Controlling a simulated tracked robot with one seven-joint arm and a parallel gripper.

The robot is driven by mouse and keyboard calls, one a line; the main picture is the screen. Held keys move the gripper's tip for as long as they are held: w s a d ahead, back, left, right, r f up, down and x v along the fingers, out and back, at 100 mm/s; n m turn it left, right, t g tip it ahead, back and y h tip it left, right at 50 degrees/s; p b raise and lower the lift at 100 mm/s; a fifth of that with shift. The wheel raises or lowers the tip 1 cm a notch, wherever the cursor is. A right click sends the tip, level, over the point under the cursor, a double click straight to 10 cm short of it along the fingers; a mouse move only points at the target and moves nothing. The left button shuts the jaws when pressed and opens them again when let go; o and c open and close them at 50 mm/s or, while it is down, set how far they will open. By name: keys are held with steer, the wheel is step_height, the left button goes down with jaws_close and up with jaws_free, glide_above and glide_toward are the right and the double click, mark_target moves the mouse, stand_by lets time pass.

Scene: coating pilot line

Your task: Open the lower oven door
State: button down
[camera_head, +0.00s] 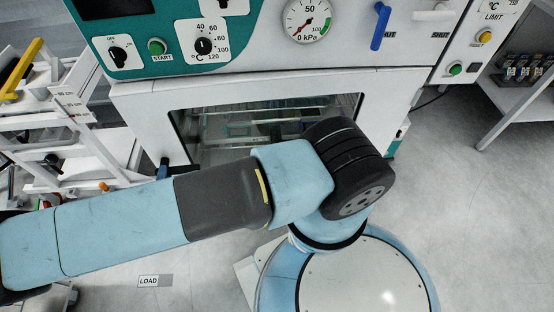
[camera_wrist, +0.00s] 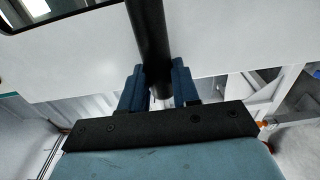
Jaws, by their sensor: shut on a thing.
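The lower oven door (camera_head: 145,112) is a white panel with a wide dark-framed window, below the teal control panel. It looks shut or nearly so; a small gap cannot be ruled out. Its white face fills much of the wrist view (camera_wrist: 235,50). The door's black bar handle (camera_wrist: 149,35) runs down between the two blue fingers of my gripper (camera_wrist: 158,86), which is shut on it. In the head view, only a small dark piece of the handle and gripper area shows at the door's left side; my arm hides the rest.
A white rack (camera_head: 85,130) with a yellow bar stands close on the left. A pressure gauge (camera_head: 308,18) and a blue lever (camera_head: 380,25) sit above the door. A shelf table (camera_head: 520,95) stands at right. The grey floor (camera_head: 480,200) is clear on the right.

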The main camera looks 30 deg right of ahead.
steer(key=shift+s+a+f+y, duration=0.1)
steer(key=shift+s+a+y, duration=0.05)
steer(key=shift+s, duration=0.4)
steer(key=shift+s+a+f+y, duration=0.1)
steer(key=shift+s+y, duration=0.05)
steer(key=shift+s, duration=0.4)
steer(key=shift+s, duration=0.15)
steer(key=s+a+n+y, duration=0.1)
steer(key=s, duration=0.5)
stand_by(0.8)
steer(key=shift+a, duration=0.1)
steer(key=s+n+y, duration=0.1)
steer(key=s, duration=0.5)
steer(key=shift+a+t, duration=0.35)
steer(key=shift+t, duration=0.05)
stand_by(0.8)
steer(key=shift+s+y, duration=0.1)
steer(key=shift+y, duration=0.3)
steer(key=s+n+y, duration=0.1)
steer(key=s, duration=0.5)
steer(key=shift+a, duration=0.15)
stand_by(1.0)
steer(key=shift+s, duration=0.15)
